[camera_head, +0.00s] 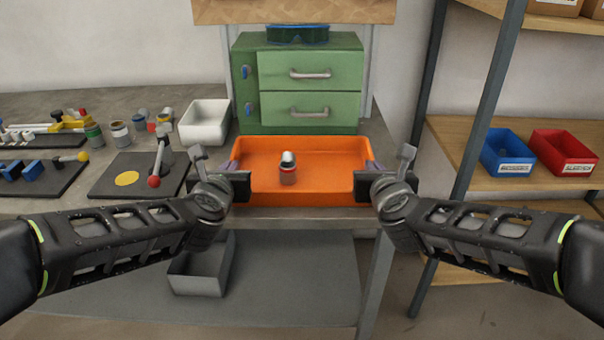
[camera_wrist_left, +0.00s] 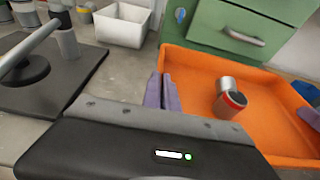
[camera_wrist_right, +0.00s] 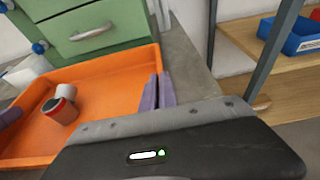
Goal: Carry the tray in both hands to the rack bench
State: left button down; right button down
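The orange tray (camera_head: 330,197) is in front of the green drawer unit, at the front edge of the grey bench. I cannot tell whether it rests on the bench or is slightly above it. A small red and silver canister (camera_head: 288,170) is inside it. My left gripper (camera_head: 232,166) is at the tray's left wall, its purple fingers (camera_wrist_left: 162,92) close together on either side of the rim. My right gripper (camera_head: 371,166) is at the right wall in the same way, its fingers (camera_wrist_right: 156,92) closed about the rim. A wooden rack (camera_head: 462,150) with dark posts stands at the right.
A white bin (camera_head: 205,122) and a black pad with a lever stand (camera_head: 125,177) are left of the tray. The green drawer unit (camera_head: 310,85) is close behind it. Blue (camera_head: 507,153) and red (camera_head: 562,153) bins occupy the rack shelf. A grey bin (camera_head: 200,268) is below the bench.

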dwell(0.5)
